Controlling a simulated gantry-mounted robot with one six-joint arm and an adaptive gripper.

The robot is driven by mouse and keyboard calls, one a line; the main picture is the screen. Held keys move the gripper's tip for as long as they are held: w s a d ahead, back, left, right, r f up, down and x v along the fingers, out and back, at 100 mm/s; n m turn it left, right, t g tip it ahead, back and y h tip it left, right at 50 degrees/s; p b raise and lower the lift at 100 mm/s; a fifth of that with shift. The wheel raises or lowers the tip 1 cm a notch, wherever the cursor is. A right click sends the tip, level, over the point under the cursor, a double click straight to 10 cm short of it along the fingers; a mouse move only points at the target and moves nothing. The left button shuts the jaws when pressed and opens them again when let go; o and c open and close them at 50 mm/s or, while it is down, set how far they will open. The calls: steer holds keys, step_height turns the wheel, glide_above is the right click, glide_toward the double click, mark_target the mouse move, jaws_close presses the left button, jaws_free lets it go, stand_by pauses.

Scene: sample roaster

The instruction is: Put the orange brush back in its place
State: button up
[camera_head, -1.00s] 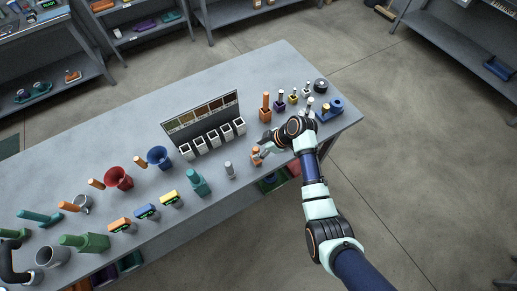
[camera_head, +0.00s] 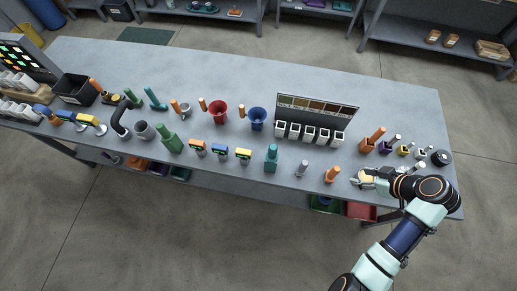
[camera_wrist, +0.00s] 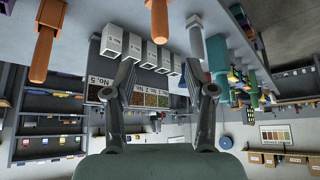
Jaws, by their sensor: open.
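A short orange piece with a lighter top (camera_head: 332,174) stands upright near the table's front edge. It also shows at the top centre of the wrist view (camera_wrist: 158,20). A taller orange handle (camera_head: 378,133) stands in an orange holder (camera_head: 367,146) behind it to the right, and shows at the left of the wrist view (camera_wrist: 44,45). I cannot tell for certain which is the orange brush. My gripper (camera_head: 357,181) is open and empty, just right of the short orange piece and apart from it. In the wrist view nothing is held between its fingers (camera_wrist: 168,78).
Purple (camera_head: 386,147) and yellow (camera_head: 404,151) holders and a black round item (camera_head: 440,158) stand close behind my wrist. A grey-handled piece (camera_head: 302,168) and a teal one (camera_head: 271,158) stand to the left. A sample rack (camera_head: 316,108) with white cups is behind.

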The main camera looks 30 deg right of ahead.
steer(key=w+a+r+t+h, duration=0.1)
steer(key=w+a+r, duration=0.3)
steer(key=w+a, duration=0.55)
steer(key=w+a+r+h, duration=0.1)
steer(key=w+a+r, duration=0.4)
steer(key=w+a, duration=0.45)
steer(key=s+a+r+t, duration=0.1)
steer(key=a+r, duration=0.3)
steer(key=a, duration=0.3)
steer(key=s+a+r+t, duration=0.1)
steer(key=a+r, duration=0.3)
steer(key=a, duration=0.4)
steer(key=s+a+r+m+t+y, duration=0.1)
steer(key=a+r+t, duration=0.2)
steer(key=a, duration=0.4)
steer(key=shift+a+r, duration=0.3)
steer(key=shift+r, duration=0.2)
step_height(320, 180, up, 19)
steer(key=p, duration=1.9)
steer(key=shift+r, duration=0.2)
steer(key=shift+d, duration=0.1)
